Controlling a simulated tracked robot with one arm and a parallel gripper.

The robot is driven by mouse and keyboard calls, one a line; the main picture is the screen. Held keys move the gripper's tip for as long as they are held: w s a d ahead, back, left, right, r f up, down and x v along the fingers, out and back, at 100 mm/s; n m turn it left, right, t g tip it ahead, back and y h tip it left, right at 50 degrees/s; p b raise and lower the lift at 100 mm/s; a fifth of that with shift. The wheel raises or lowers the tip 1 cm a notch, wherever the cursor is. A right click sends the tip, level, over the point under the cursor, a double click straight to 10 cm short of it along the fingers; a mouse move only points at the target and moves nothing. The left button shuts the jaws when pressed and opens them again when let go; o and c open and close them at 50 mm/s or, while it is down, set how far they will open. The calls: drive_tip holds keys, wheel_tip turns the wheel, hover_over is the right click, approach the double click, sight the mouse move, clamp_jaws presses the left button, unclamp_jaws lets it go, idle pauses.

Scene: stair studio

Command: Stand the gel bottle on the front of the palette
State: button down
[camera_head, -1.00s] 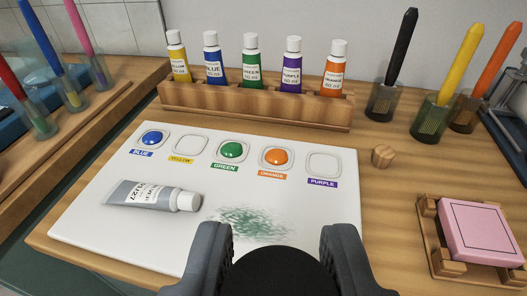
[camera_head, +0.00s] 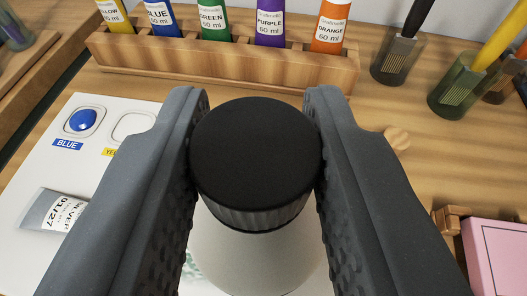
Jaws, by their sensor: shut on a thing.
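The gel bottle (camera_head: 258,245) has a pale body and a wide black ribbed cap, and it stands upright as far as I can see. My gripper (camera_head: 257,150) is shut on the gel bottle, one dark finger on each side of the cap and upper body. The white palette (camera_head: 95,180) lies below and behind it, with the blue paint well and part of the yellow well in view. The bottle's base is hidden, so I cannot tell whether it touches the palette. A silver paint tube (camera_head: 50,212) lies on the palette at the left.
A wooden rack (camera_head: 225,68) with several paint tubes stands at the back. Cups (camera_head: 400,58) with crayons or sticks stand at the back right. A small wooden knob (camera_head: 397,138) sits right of my gripper. A pink block (camera_head: 497,255) in a wooden holder is at the lower right.

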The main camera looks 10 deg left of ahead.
drive_tip(key=shift+f, duration=1.55)
drive_tip(key=c, duration=1.1)
unclamp_jaws()
approach(257, 248)
drive_tip(key=shift+s+d+b, duration=0.1)
drive_tip(key=shift+s+b, duration=0.15)
drive_tip(key=shift+b, duration=0.2)
